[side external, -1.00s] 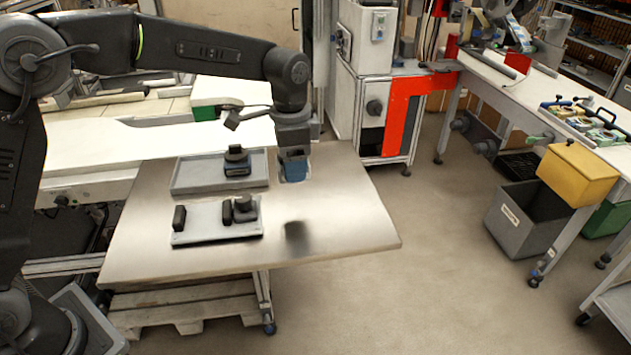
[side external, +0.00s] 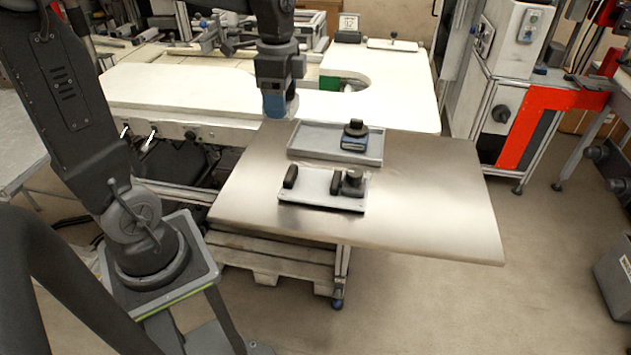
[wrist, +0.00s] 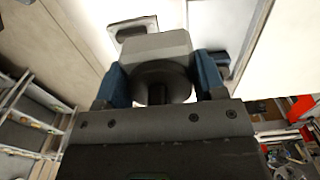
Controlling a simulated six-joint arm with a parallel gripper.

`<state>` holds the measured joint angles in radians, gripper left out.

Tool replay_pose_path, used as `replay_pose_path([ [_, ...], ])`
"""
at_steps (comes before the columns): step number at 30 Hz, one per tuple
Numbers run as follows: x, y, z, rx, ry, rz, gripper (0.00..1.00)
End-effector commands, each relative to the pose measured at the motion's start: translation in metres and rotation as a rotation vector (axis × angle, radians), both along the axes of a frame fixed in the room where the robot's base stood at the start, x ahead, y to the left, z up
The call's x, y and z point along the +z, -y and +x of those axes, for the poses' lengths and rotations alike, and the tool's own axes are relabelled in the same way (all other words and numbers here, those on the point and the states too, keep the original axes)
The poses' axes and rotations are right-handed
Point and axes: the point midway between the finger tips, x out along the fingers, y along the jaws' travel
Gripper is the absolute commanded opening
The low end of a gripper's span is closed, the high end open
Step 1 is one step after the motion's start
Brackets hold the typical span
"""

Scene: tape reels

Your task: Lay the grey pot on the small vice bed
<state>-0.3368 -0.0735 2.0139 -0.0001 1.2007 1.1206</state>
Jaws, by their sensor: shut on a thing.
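My gripper (side external: 274,105) hangs at the back left of the metal table, by the left end of the grey tray. In the wrist view its blue fingers (wrist: 162,82) are shut on a grey piece (wrist: 155,45) with a rounded dark part, which I take to be the grey pot. The side view does not show the held piece clearly. The small vice bed (side external: 315,202) is a pale plate near the table's front. It has a black jaw (side external: 290,177) at its left and dark jaw parts with a round knob (side external: 353,179) at its right. My gripper is apart from it.
The grey tray (side external: 310,153) lies behind the vice bed and holds a blue and black piece (side external: 354,138) at its right end. The metal table (side external: 440,200) is bare on the right. A white bench (side external: 180,95) runs close behind my gripper.

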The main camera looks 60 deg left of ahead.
Motion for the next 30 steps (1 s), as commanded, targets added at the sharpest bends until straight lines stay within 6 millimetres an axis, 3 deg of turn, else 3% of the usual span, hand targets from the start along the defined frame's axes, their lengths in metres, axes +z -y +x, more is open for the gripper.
replay_pose_path([
  [3, -0.002, -0.01, -0.024, 0.002, 0.005, 0.001, 0.24],
  [8, -0.007, -0.009, -0.035, -0.006, 0.003, 0.0, 0.24],
  [22, -0.061, 0.073, 0.002, -0.011, -0.001, -0.001, 0.24],
  [30, -0.076, 0.093, 0.012, -0.004, 0.001, 0.0, 0.24],
])
